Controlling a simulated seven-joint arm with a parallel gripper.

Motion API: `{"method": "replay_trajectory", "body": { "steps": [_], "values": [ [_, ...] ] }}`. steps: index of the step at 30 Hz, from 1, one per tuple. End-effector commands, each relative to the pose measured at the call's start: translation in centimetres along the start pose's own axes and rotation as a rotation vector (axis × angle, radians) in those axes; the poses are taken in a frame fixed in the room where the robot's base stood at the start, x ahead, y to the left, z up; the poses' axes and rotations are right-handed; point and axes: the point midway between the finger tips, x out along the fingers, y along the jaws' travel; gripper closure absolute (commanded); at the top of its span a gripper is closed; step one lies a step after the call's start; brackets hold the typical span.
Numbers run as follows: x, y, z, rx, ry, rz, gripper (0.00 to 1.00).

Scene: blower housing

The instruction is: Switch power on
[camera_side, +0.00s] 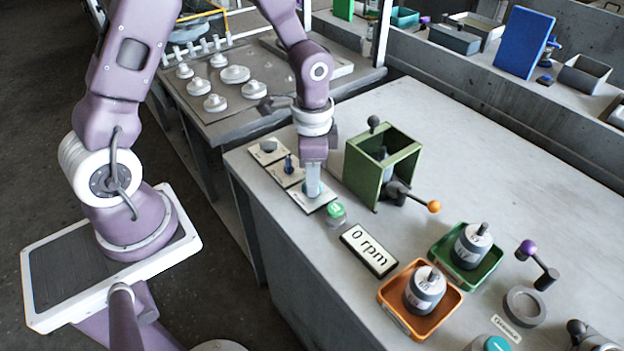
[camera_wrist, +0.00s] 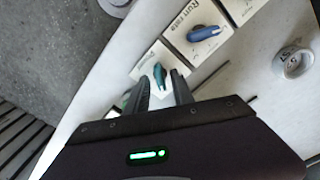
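The power switch is a teal knob (camera_wrist: 159,75) on a white plate (camera_wrist: 150,60) whose label seems to read "Power" in the wrist view. My gripper (camera_wrist: 162,84) is over this plate, with one finger on each side of the knob. White plate shows between the fingers and the knob, so the gripper looks open around it. In the side view my gripper (camera_side: 313,190) points straight down at the nearest of three plates and mostly hides the knob. The display plate (camera_side: 369,250) reads "0 rpm".
A blue knob (camera_wrist: 204,33) on the "Run rate" plate is close beside the gripper. A green button (camera_side: 335,212) and a green housing (camera_side: 383,166) with an orange-tipped lever stand to the right. Orange (camera_side: 392,310) and green (camera_side: 489,263) trays hold grey cylinders.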

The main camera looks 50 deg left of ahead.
Motion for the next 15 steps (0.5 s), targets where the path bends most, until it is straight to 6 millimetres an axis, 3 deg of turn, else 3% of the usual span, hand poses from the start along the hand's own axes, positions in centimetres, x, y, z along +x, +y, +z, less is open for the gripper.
{"method": "replay_trajectory", "body": {
  "steps": [15],
  "values": [
    [-4.8,0.0,0.0,-0.001,0.001,-0.001,0.71]
  ]
}}
